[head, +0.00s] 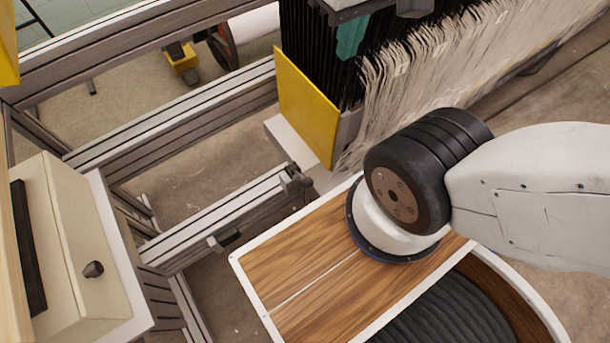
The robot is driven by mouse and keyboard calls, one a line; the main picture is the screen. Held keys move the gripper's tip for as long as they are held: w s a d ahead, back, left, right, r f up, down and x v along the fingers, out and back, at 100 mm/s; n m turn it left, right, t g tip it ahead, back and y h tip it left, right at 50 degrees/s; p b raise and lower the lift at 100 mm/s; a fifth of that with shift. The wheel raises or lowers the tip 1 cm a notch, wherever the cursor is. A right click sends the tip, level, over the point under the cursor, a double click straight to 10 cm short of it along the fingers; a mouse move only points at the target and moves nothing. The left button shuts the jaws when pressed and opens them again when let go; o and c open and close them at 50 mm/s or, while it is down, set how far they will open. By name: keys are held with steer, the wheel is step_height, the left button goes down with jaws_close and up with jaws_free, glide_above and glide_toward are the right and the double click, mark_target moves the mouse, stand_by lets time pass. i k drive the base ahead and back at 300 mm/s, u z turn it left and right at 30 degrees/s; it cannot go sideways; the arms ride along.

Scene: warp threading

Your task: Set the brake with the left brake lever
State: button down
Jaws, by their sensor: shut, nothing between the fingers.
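No left brake lever can be made out for sure in the head view. A small yellow part (182,62) with a dark piece below it sits at the upper left, beside a dark round flange (222,45) at the end of a white roll (255,22); I cannot tell whether it belongs to the brake. My gripper is outside the picture. Only my arm's lower links show at the right, reaching out past the right edge.
Grey metal frame rails (190,120) cross the left half. A cream box (75,245) with a dark knob stands at the lower left. A yellow plate (305,108) flanks the black heddles (312,55) and pale warp threads (430,75). Floor shows between the rails.

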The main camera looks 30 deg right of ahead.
mark_target(308, 182)
steer(key=z, duration=0.05)
steer(key=k, duration=0.5)
steer(key=u, duration=1.5)
steer(key=k, duration=1.15)
steer(key=z, duration=1.35)
steer(key=i, duration=0.5)
